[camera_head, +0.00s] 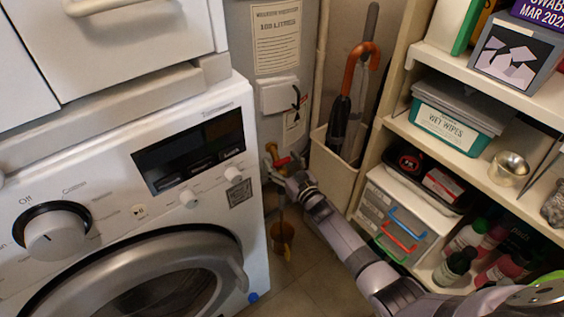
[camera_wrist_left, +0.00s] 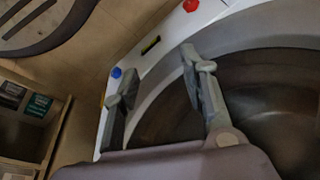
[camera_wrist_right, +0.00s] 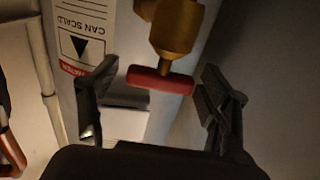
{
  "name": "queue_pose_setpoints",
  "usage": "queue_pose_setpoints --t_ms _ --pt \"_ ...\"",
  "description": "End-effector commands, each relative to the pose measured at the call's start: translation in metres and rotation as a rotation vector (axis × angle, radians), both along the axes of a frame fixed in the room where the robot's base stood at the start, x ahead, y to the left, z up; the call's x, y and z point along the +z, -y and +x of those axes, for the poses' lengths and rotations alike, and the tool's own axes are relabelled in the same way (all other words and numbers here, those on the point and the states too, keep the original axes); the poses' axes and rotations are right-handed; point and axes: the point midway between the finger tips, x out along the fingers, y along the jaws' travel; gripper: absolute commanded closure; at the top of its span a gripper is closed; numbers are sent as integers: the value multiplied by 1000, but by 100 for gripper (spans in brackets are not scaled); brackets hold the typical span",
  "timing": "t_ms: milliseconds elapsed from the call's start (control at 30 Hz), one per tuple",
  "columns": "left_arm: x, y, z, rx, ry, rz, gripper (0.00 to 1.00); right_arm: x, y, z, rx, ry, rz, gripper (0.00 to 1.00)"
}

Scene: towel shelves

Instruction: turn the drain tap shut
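The drain tap is a brass body (camera_wrist_right: 178,28) with a red bar handle (camera_wrist_right: 160,80) lying crosswise in the right wrist view. In the head view the tap's red handle (camera_head: 283,162) shows small by the grey tank's lower part, partly hidden by my gripper. My right gripper (camera_head: 279,163) reaches it there. In the right wrist view my right gripper (camera_wrist_right: 160,72) is open, one finger on each side of the red handle, with visible gaps. My left gripper (camera_wrist_left: 158,68) is open and empty in the left wrist view, in front of the washer door; the head view does not show it.
The washing machine (camera_head: 255,225) stands close on the left of the tap. A cream bin (camera_head: 333,170) with an orange-handled umbrella and shelves (camera_head: 395,122) of boxes and bottles stand on the right.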

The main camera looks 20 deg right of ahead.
Motion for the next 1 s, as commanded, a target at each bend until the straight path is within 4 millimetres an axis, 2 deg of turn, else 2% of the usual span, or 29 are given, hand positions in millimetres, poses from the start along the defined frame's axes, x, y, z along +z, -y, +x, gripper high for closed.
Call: queue_pose_setpoints --t_ms 67,700,900,1000 --pt "0 0 0 0 0 0 60 0 0 0 0 0 0 35" --pt "0 0 0 0 1 -1 60 0 0 0 0 0 0 77" --pt "-2 0 -2 0 -8 0 60 0 -2 0 -48 4 8 77" --pt "15 -1 2 2 10 1 60 0 -3 0 -115 3 12 77"
